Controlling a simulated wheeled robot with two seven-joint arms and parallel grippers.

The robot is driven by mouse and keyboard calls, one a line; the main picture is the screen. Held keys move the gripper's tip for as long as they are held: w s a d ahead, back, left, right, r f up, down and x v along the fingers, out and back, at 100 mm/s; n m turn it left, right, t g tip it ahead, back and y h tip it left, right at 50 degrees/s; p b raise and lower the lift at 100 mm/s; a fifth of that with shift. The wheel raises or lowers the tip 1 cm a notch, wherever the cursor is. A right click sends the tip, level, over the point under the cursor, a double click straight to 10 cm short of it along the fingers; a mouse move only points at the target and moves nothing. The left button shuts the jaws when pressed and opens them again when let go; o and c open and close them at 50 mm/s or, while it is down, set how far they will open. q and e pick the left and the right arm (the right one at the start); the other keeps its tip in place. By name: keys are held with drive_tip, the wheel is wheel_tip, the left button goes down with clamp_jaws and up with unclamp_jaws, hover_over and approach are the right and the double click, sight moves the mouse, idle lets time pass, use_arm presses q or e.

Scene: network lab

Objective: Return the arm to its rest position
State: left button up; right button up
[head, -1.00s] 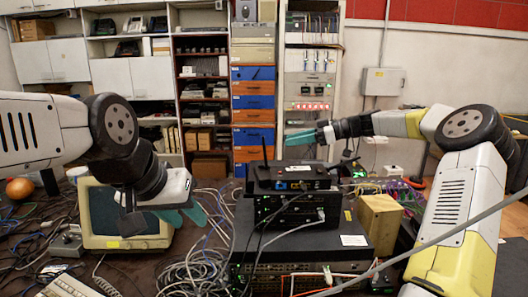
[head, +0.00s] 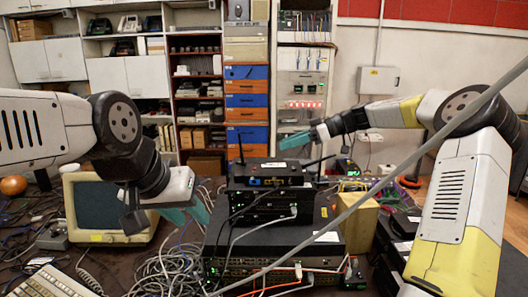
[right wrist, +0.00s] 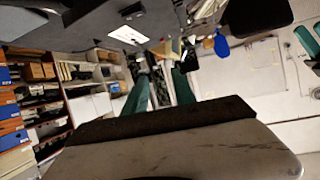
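My right arm reaches in from the right in the head view, with its teal gripper (head: 296,140) raised behind and above the black router (head: 268,174). In the right wrist view the two teal fingers of this gripper (right wrist: 160,92) stand apart with nothing between them. My left arm hangs at the left with its gripper (head: 187,212) pointing down and right beside the old monitor (head: 102,236). Its teal fingers look apart and hold nothing visible.
The router sits on stacked network boxes (head: 290,236) at the centre, with loose cables around. A tan box (head: 354,222) stands to their right. A grey cable (head: 410,155) crosses diagonally in front of my right arm. Shelves and a wall box (head: 379,80) are behind.

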drive_tip(key=s+a+f+m+h, duration=0.1)
drive_tip(key=s+a+m+h, duration=0.15)
drive_tip(key=s, duration=0.45)
drive_tip(key=s+a+m+h, duration=0.2)
drive_tip(key=s+h, duration=0.2)
drive_tip(key=s, duration=0.2)
drive_tip(key=s+d+m+t+h, duration=0.1)
drive_tip(key=s+d+m, duration=0.2)
drive_tip(key=s, duration=0.4)
drive_tip(key=s+d+f+m+t+h, duration=0.1)
drive_tip(key=s+d+m, duration=0.3)
drive_tip(key=s, duration=0.4)
drive_tip(key=s+d+m+t+h, duration=0.2)
drive_tip(key=s+d+m, duration=0.1)
drive_tip(key=s, duration=0.4)
drive_tip(key=shift+s+d+f, duration=0.15)
drive_tip(key=shift+s+d, duration=0.1)
drive_tip(key=shift+s, duration=0.15)
